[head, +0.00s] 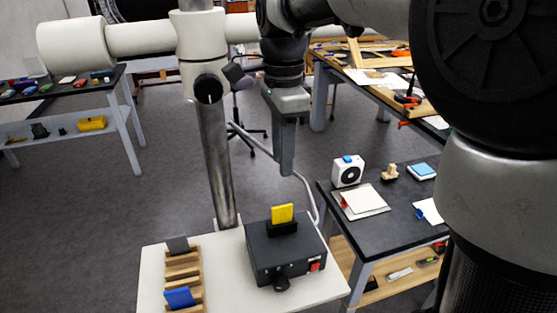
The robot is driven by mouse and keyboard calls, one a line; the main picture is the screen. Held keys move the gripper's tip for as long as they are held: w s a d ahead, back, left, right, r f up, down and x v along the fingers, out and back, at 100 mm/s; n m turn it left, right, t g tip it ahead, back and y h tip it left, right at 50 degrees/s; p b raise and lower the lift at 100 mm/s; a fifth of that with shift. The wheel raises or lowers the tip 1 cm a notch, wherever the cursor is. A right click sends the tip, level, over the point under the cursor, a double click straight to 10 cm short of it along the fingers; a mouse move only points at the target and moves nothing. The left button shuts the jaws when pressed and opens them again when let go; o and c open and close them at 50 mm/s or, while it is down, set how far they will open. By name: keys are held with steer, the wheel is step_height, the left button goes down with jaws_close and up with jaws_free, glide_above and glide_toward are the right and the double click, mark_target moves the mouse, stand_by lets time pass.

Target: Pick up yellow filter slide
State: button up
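The yellow filter slide (282,212) stands upright in a slot on top of a black box-shaped device (272,256). The slide's upper part shows; its lower part is hidden in the slot. My gripper (286,172) points downward and appears above the slide in the head view, apart from it. Its fingers are seen edge-on and overlap, so the gap between them cannot be made out. I see nothing hanging from the fingertips.
A dark table (395,222) stands to the right. A grey post rises behind the white table.

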glide_above(282, 207)
step_height(282, 207, down, 9)
steer(key=shift+d+r+b, duration=0.15)
steer(key=shift+r+b, duration=0.05)
steer(key=shift+b, duration=0.15)
steer(key=shift+w+f, duration=0.1)
steer(key=shift+f, duration=3)
jaws_close()
